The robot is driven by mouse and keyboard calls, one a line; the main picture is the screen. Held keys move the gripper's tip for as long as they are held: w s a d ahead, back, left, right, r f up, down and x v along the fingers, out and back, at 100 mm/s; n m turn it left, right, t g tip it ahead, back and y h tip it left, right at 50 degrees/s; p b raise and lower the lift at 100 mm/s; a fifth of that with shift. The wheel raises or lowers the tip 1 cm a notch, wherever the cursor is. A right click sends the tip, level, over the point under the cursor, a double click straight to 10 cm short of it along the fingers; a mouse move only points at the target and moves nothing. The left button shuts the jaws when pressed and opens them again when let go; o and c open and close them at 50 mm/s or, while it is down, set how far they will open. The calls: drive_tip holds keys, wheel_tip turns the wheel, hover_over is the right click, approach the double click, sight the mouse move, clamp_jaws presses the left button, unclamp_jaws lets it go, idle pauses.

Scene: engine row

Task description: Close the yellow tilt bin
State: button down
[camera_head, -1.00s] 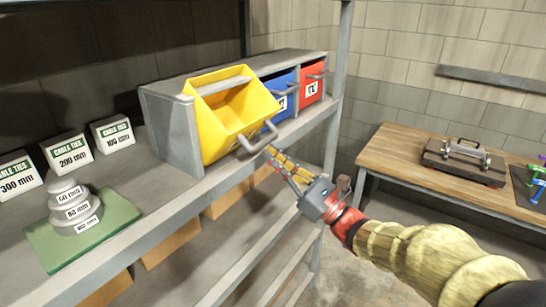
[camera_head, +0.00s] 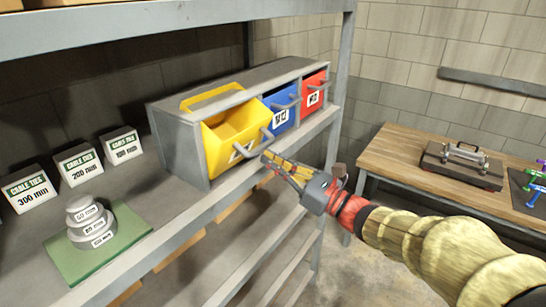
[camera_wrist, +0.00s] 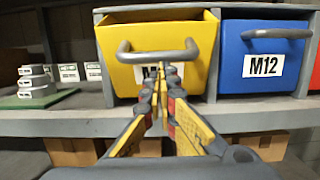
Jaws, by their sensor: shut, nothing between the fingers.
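The yellow tilt bin (camera_head: 222,150) sits at the left end of the grey bin cabinet (camera_head: 185,145) on the shelf. It is tilted part way open: its front leans out and its inside shows from above. Its grey handle (camera_head: 263,145) sticks out at the front. In the wrist view the yellow bin (camera_wrist: 118,75) fills the upper middle, with its handle (camera_wrist: 155,55) across it. My gripper (camera_head: 267,160) is shut and empty, its tips just in front of the bin's face. In the wrist view the fingertips (camera_wrist: 167,75) overlap the label below the handle; I cannot tell whether they touch.
A blue bin (camera_head: 282,110) and a red bin (camera_head: 314,92) sit shut to the right. Stacked grey weights (camera_head: 90,222) on a green mat (camera_head: 132,222) and cable tie boxes (camera_head: 78,163) stand at left. A wooden bench (camera_head: 400,150) is at right.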

sight(247, 140)
drive_tip(key=shift+w+a+r+g+h+p, duration=0.35)
drive_tip(key=shift+r+p, duration=0.35)
drive_tip(key=shift+p, duration=0.6)
drive_tip(key=shift+w+a+r+g+h+p, duration=0.1)
drive_tip(key=shift+a+r+g+h+p, duration=0.15)
drive_tip(key=shift+r+h+p, duration=0.7)
drive_tip(key=shift+w+a+r+g+y+p, duration=0.15)
drive_tip(key=shift+r+g+p, duration=0.3)
drive_tip(key=shift+p, duration=1.2)
drive_tip(key=a+h+p, duration=0.1)
drive_tip(key=p, duration=0.2)
drive_tip(key=shift+w+r+g, duration=0.3)
drive_tip(key=shift+w+g, duration=0.05)
drive_tip(key=shift+h, duration=0.25)
drive_tip(key=shift+w+a+p, duration=0.1)
drive_tip(key=shift+p, duration=0.3)
drive_tip(key=shift+f, duration=0.1)
